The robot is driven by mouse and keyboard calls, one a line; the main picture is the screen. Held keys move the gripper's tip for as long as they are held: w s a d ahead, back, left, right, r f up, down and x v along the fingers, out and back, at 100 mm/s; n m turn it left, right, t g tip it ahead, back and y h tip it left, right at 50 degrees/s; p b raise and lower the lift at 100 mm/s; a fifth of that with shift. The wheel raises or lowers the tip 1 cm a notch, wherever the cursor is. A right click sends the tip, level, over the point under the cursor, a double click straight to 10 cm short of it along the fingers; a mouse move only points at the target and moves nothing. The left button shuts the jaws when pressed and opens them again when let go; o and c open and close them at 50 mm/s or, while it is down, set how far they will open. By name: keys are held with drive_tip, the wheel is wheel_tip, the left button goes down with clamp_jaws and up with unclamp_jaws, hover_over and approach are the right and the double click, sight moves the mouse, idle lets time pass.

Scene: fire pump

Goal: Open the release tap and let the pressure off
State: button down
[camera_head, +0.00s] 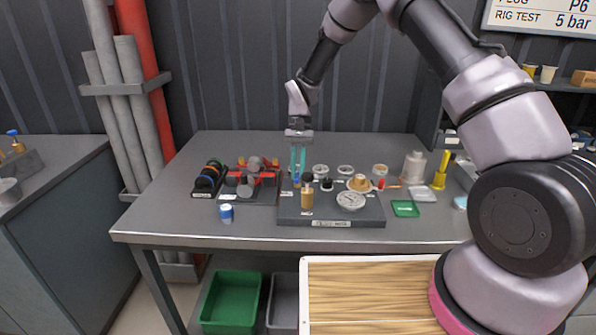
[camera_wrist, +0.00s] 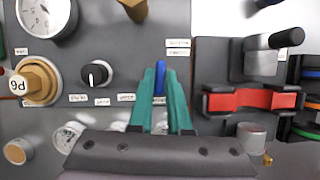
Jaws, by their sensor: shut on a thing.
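The release tap shows as a narrow blue lever (camera_wrist: 160,72) on the grey rig panel (camera_wrist: 112,45). In the head view the lever (camera_head: 297,183) sits at the panel's rear left, beside a brass cylinder (camera_head: 307,197). My gripper (camera_wrist: 161,92) points down with its two teal fingers closed around the lever; in the head view the gripper (camera_head: 298,168) stands over the tap. The fingers hide part of the lever and the tap body. The pressure gauge (camera_head: 350,201) is on the panel's right; it also shows in the wrist view (camera_wrist: 47,14), its reading too small to tell.
A black knob (camera_wrist: 97,74) and a brass hex plug marked P6 (camera_wrist: 35,82) are on the panel. A red-jawed vice (camera_wrist: 250,98) stands close beside it. The table's front left is mostly clear.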

drive_tip(key=shift+n+h, duration=0.3)
drive_tip(key=shift+n, duration=0.3)
drive_tip(key=c, duration=0.9)
unclamp_jaws()
drive_tip(key=shift+o, duration=0.2)
drive_tip(key=v, duration=1)
drive_tip(key=shift+r, duration=0.4)
drive_tip(key=shift+w, duration=0.15)
